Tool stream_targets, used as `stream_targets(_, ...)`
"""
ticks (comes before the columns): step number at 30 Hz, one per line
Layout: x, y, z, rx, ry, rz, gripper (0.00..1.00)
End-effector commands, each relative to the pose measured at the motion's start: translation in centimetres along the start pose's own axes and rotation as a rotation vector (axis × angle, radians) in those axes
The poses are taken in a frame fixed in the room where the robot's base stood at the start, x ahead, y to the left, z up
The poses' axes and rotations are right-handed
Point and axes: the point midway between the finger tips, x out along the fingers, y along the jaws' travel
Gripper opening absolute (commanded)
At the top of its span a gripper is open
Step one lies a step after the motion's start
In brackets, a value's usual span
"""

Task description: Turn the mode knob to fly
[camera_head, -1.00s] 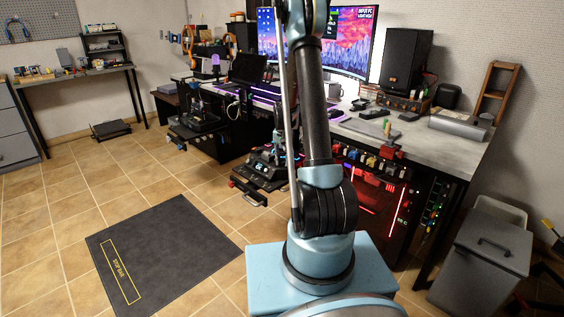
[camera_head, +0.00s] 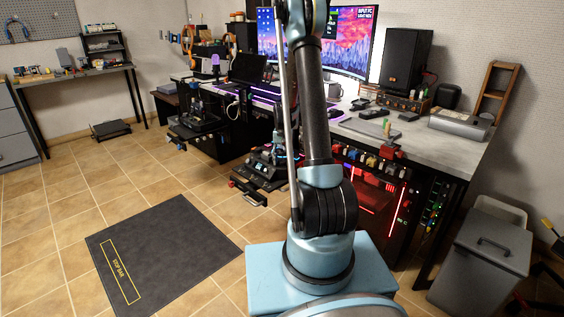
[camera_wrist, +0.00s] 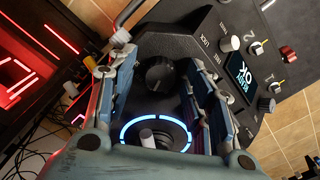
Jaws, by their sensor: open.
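A large round black knob (camera_wrist: 157,73) stands on the dark control panel (camera_wrist: 215,28) in the wrist view. It lies between the fingers of my gripper (camera_wrist: 156,62), which are apart, one on each side. I cannot tell whether either finger touches it. The markings around this knob are hidden or too small to read, so its setting and whether it is the mode knob are unclear.
A blue-lit ring (camera_wrist: 187,132) with a pale stick stands below the knob, between the fingers.

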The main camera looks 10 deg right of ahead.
Motion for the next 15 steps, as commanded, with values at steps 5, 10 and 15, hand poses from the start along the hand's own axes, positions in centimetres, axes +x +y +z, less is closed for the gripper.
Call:
stream_targets(5, -0.7, 0.0, 0.0, 0.000, 0.000, 0.000, 0.47)
stream_targets(10, -2.8, 0.0, 0.0, 0.000, 0.000, 0.000, 0.47)
stream_targets(15, -5.8, 0.0, 0.1, 0.000, 0.000, 0.000, 0.47)
